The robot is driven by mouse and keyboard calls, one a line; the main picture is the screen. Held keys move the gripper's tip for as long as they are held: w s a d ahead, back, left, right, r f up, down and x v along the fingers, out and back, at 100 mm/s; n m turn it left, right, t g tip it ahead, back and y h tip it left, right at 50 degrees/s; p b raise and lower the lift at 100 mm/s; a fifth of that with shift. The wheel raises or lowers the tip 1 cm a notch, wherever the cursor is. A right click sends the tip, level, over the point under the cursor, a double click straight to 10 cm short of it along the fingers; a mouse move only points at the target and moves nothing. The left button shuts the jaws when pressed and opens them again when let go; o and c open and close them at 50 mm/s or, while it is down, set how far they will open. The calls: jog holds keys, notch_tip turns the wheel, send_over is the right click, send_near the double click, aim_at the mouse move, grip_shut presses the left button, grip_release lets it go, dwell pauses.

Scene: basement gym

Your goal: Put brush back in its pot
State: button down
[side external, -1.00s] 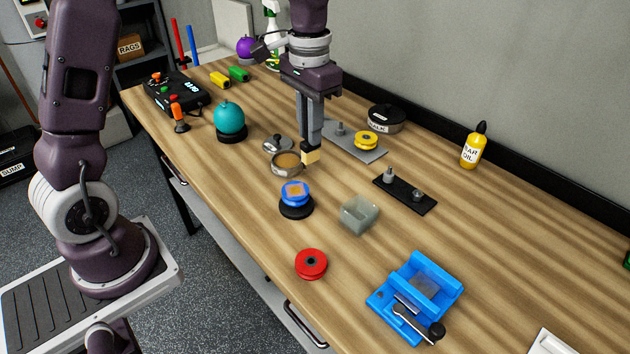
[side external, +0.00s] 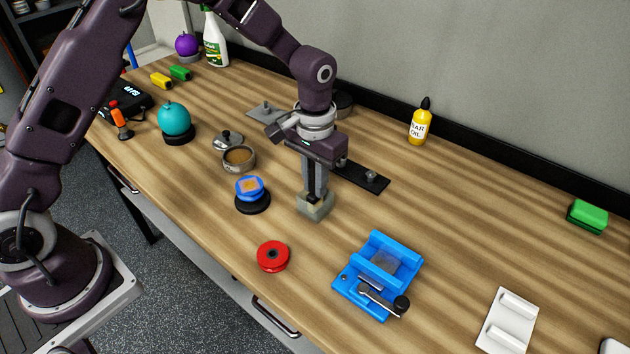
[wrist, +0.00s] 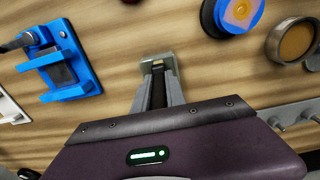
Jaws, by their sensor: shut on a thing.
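My gripper (side external: 314,192) points straight down, with its fingertips at the small square grey translucent pot (side external: 318,211) in the middle of the table. It is shut on a small tan, block-like piece, which I take to be the brush (wrist: 158,63); only its tan end shows clearly between the fingertips in the wrist view. The pot also shows there (wrist: 152,57), around or just beyond the fingertips. The brush's lower part is hidden by the fingers and pot walls; I cannot tell how deep it sits or whether it touches the bottom.
A blue fixture with a lever (side external: 345,290) and a red disc (side external: 272,257) lie nearer the front. A blue-topped piece on a black base (side external: 252,200) and a bowl (side external: 239,160) stand left. A black plate (side external: 364,179) lies close behind.

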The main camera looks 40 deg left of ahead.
jog(key=c, duration=1.4)
grip_release()
jog(key=shift+f, duration=0.15)
jog(key=shift+o, duration=0.2)
notch_tip(320, 180, up, 12)
jog(key=shift+r, duration=0.2)
jog(key=s+a+r+t, duration=0.2)
jog(key=s+a+r, duration=0.2)
jog(key=s+r, duration=0.65)
jog(key=s+a+f+t, duration=0.1)
jog(key=s+a+t, duration=0.2)
jog(key=s, duration=1.4)
jog(key=shift+a+f+t, duration=0.2)
jog(key=shift+t, duration=0.1)
